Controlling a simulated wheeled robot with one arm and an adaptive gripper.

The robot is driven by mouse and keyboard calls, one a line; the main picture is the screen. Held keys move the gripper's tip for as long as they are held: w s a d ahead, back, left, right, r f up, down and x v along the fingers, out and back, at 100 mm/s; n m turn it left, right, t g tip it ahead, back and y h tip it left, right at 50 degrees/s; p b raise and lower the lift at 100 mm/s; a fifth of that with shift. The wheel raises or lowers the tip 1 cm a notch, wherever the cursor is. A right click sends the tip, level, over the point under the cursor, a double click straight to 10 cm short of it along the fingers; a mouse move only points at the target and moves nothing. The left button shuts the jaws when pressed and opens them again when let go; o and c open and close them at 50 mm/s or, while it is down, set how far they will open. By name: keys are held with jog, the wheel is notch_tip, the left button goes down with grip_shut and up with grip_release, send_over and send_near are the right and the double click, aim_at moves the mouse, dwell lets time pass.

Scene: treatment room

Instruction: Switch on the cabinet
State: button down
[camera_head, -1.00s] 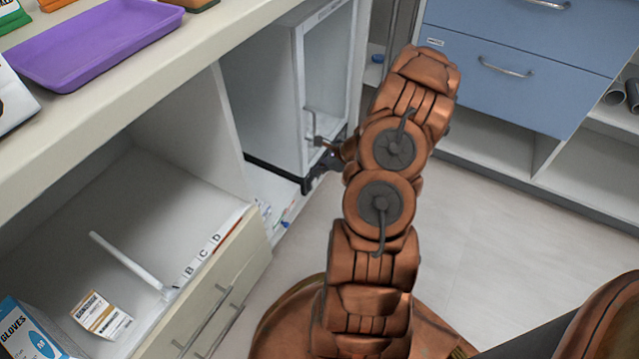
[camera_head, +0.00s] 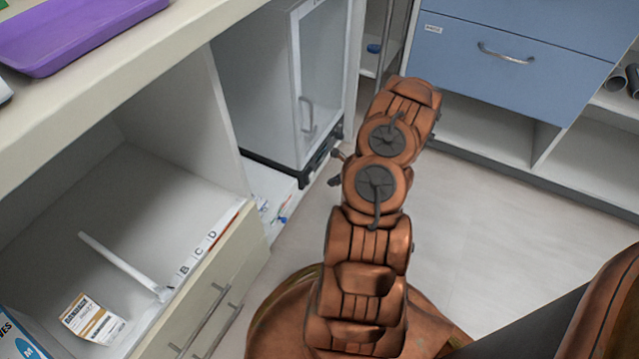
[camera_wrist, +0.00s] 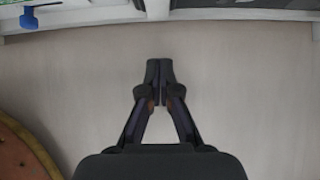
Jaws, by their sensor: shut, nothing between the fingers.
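The cabinet (camera_head: 287,75) is a grey-white box with a glass door, a vertical handle (camera_head: 307,113) and a black base strip (camera_head: 275,172). It stands in the open bay under the counter, and its door looks closed. No switch can be made out clearly in these views. My gripper (camera_head: 335,168) is at the lower right of the cabinet in the head view, apart from it and partly hidden by my arm. In the wrist view, my gripper (camera_wrist: 159,64) is shut and empty, its fingertips together above the pale floor.
An open drawer (camera_head: 190,285) with lettered dividers lies at the lower left. A purple tray (camera_head: 75,30) is on the counter (camera_head: 130,75). Blue drawers (camera_head: 500,60) stand at the back right. The floor (camera_head: 480,250) to the right is clear. A blue item (camera_wrist: 28,19) shows in the wrist view.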

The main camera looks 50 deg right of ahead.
aim_at(313, 178)
jog(key=w+a+f+b, duration=0.1)
jog(key=w+f+b, duration=0.1)
jog(key=w, duration=0.3)
jog(key=shift+w+a+f, duration=0.2)
jog(key=shift+a+f, duration=0.05)
jog(key=shift+a, duration=0.1)
